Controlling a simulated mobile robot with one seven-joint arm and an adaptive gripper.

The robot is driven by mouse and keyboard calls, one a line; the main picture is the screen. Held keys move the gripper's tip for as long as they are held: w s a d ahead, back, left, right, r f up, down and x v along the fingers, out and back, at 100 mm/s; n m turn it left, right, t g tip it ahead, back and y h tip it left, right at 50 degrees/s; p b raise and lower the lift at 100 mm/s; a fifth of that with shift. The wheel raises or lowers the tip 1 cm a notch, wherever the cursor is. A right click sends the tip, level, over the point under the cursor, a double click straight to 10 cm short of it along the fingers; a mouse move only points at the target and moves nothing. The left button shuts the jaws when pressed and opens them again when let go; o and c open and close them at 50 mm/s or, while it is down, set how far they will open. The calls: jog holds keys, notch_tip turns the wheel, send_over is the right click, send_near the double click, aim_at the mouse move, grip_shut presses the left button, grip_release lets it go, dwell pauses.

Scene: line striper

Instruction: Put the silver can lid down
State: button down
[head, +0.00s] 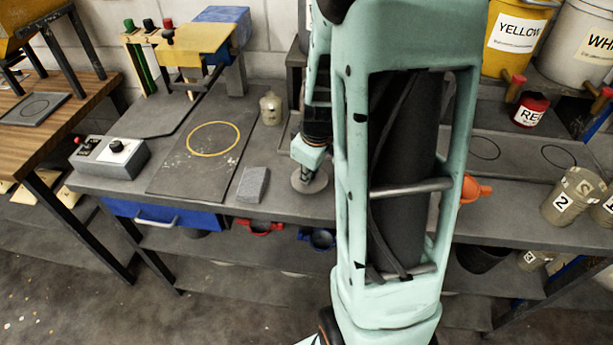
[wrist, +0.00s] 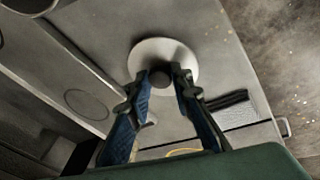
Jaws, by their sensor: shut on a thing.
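The silver can lid (head: 310,182) is a round grey disc with a knob, close over the grey workbench (head: 215,193) near its front edge. In the wrist view the lid (wrist: 178,50) looks pale, with a dark knob between my fingertips. My gripper (wrist: 159,78) is shut on that knob. In the head view my gripper (head: 308,172) is small and partly hidden behind my arm. I cannot tell whether the lid touches the bench or hangs just above it.
A grey block (head: 253,184) lies left of the lid. A dark board with a yellow ring (head: 237,134) and a control box (head: 110,157) are farther left. A small beige container (head: 270,108) stands behind. My arm hides the bench's middle.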

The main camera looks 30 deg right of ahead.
jog(key=shift+f+b, duration=0.3)
jog(key=shift+f, duration=0.65)
jog(key=shift+s, duration=0.1)
jog(key=shift+f, duration=0.15)
jog(key=c, duration=1.7)
grip_release()
jog(key=shift+r+p, duration=0.3)
jog(key=shift+r, duration=0.2)
jog(key=p+v, duration=0.7)
jog(key=v, duration=0.4)
jog(key=shift+s+r+p, duration=0.1)
jog(key=shift+s+p, duration=0.15)
jog(key=shift+p, duration=0.15)
